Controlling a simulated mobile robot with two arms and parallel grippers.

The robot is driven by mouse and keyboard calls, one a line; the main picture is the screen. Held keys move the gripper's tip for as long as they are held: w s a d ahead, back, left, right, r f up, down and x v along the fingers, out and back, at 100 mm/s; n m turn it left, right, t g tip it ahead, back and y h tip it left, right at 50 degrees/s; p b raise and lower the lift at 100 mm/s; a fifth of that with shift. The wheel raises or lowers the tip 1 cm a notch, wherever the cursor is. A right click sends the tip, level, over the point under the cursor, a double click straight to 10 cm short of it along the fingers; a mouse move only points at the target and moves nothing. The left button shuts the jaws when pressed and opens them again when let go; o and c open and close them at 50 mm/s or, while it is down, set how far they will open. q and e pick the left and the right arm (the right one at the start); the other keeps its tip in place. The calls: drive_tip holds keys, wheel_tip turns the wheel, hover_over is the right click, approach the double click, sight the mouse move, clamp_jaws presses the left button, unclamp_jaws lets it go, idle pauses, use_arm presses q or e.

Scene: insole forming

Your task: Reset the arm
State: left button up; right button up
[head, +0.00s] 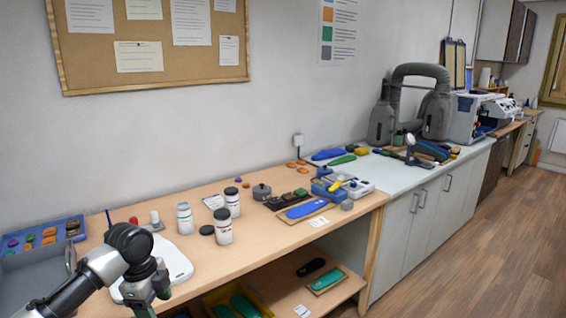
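My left arm comes in from the lower left corner. Its wrist bends down over the near left end of the wooden bench, and my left gripper (148,296) hangs low beside the white scale-like plate (172,262), partly overlapping it in the picture. The fingers are small and near the lower edge, so I cannot see whether they are open or shut, or whether they hold anything. My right arm and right gripper are out of view.
The wooden bench (262,244) bears white jars (222,226), a blue insole (307,209) and a blue tray (40,240) at left. A lower shelf holds green insoles (244,304). A white-topped cabinet (410,178) adjoins at right. The floor (500,240) there is clear.

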use_arm(q)
wheel_tip(320, 180, down, 28)
drive_tip(key=s+r+n+t, duration=0.1)
drive_tip(key=s+n+t, duration=0.15)
drive_tip(key=n, duration=0.65)
drive_tip(key=s+f+n, duration=0.2)
drive_tip(key=s+f, duration=0.5)
drive_tip(key=f, duration=0.4)
drive_tip(key=s+f+n+y, duration=0.1)
drive_tip(key=s+f+n, duration=0.1)
drive_tip(key=s+f, duration=0.45)
drive_tip(key=s+f+n, duration=0.1)
drive_tip(key=s+f, duration=0.3)
drive_tip(key=s, duration=0.5)
drive_tip(key=s+d+f+n, duration=0.1)
drive_tip(key=s+d+f, duration=0.1)
drive_tip(key=s, duration=0.9)
drive_tip(key=s+d+f+n+g, duration=0.1)
drive_tip(key=s+f, duration=0.3)
drive_tip(key=s, duration=0.8)
drive_tip(key=shift+s+d+f+n, duration=0.15)
drive_tip(key=shift+d+f+n, duration=0.1)
drive_tip(key=shift+d+n, duration=0.2)
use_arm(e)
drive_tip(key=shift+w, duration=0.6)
